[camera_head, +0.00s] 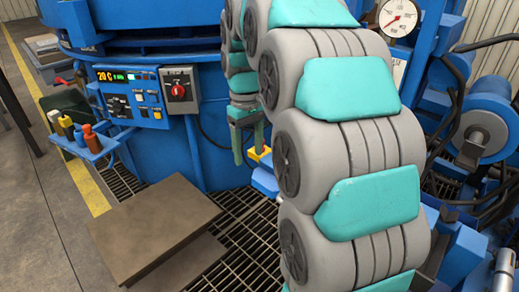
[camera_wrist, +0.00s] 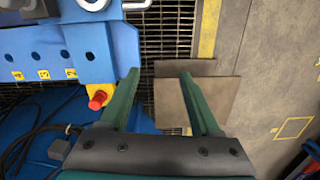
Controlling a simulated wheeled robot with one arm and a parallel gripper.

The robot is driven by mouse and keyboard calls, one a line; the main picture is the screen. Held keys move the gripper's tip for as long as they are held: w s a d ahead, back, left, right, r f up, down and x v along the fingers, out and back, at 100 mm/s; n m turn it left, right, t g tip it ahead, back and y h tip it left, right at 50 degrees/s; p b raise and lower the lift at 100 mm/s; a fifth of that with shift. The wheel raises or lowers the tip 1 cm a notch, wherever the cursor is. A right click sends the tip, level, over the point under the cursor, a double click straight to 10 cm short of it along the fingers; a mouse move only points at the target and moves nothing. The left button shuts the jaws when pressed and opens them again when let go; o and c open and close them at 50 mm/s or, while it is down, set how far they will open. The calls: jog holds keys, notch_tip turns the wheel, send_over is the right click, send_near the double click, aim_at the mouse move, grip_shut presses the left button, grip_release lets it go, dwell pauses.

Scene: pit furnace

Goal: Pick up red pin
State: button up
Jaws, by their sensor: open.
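A red pin (camera_head: 90,138) with a rounded top stands upright on the blue shelf (camera_head: 95,150) at the left of the head view, below the control panel. My gripper (camera_head: 247,150) hangs with its fingers down in the middle, well to the right of that pin. The wrist view shows its two green fingers apart (camera_wrist: 158,77), with nothing between them. A small red piece (camera_wrist: 98,100) on a yellow base (camera_wrist: 101,91) shows left of the left finger in the wrist view. I cannot tell whether it is the same pin.
A yellow-topped pin (camera_head: 66,122) stands near the red one. The blue control panel (camera_head: 130,95) is behind the shelf. A brown plate (camera_head: 150,225) lies over the floor grating. A blue block (camera_wrist: 60,50) with yellow number labels shows in the wrist view.

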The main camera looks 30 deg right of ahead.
jog(key=shift+n+t, duration=0.3)
jog(key=shift+n, duration=0.3)
jog(key=w+d, duration=0.3)
jog(key=w, duration=0.1)
jog(key=w+d, duration=0.3)
jog(key=w, duration=0.1)
jog(key=w+d, duration=0.3)
jog(key=w, duration=0.1)
jog(key=shift+w+f, duration=0.1)
jog(key=shift+f, duration=0.05)
jog(key=shift+w+d+f, duration=0.1)
jog(key=shift+f, duration=0.3)
jog(key=shift+d+f, duration=0.15)
jog(key=shift+f, duration=3.35)
grip_shut()
